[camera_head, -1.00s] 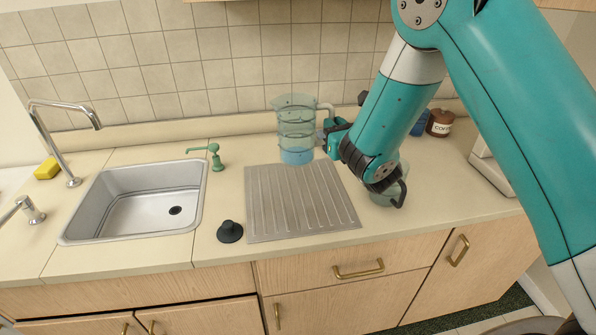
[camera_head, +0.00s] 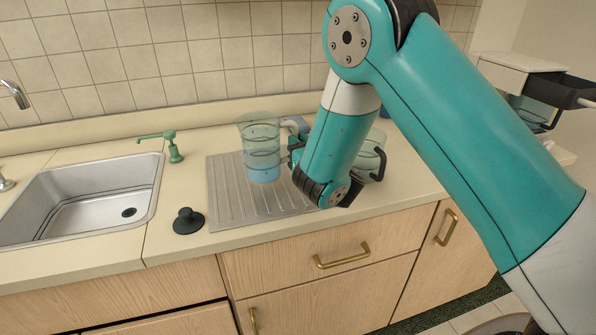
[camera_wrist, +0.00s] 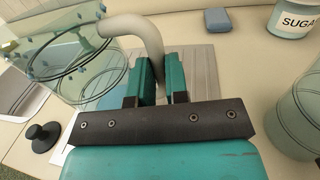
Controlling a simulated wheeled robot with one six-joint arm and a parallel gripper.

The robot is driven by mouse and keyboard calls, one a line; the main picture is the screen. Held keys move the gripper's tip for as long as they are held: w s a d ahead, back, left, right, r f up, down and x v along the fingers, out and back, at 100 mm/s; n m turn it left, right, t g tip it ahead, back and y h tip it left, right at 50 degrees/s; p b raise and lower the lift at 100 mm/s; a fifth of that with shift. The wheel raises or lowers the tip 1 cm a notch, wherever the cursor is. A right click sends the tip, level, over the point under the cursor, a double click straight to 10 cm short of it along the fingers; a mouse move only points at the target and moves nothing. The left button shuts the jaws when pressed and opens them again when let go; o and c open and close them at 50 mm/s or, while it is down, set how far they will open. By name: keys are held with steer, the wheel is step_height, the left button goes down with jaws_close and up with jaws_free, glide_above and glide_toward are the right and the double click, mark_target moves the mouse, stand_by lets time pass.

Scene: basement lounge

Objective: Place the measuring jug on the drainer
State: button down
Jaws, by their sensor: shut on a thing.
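The measuring jug (camera_head: 260,140) is clear with blue at its base and a pale handle. In the head view it stands upright over the rear middle of the grey ribbed drainer (camera_head: 225,200); I cannot tell whether its base touches. My gripper (camera_head: 297,150) is to the jug's right, at the handle. In the wrist view my gripper (camera_wrist: 161,85) is shut on the pale handle (camera_wrist: 147,38), with the jug (camera_wrist: 72,72) at upper left. The drainer (camera_wrist: 203,68) shows behind the fingers. My arm hides part of the drainer's right side.
The sink (camera_head: 85,200) is left of the drainer. A black plug (camera_head: 188,221) sits at its front left and a green dispenser (camera_head: 172,148) behind. A glass vessel with a black handle (camera_head: 372,158) stands close right of my gripper. A sugar canister (camera_wrist: 292,18) stands farther back.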

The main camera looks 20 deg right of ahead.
step_height(320, 180, down, 5)
steer(key=b, duration=0.4)
steer(key=shift+r, duration=0.4)
steer(key=shift+f, duration=0.15)
steer(key=c, duration=1.6)
jaws_free()
steer(key=shift+f, duration=0.1)
steer(key=o, duration=0.5)
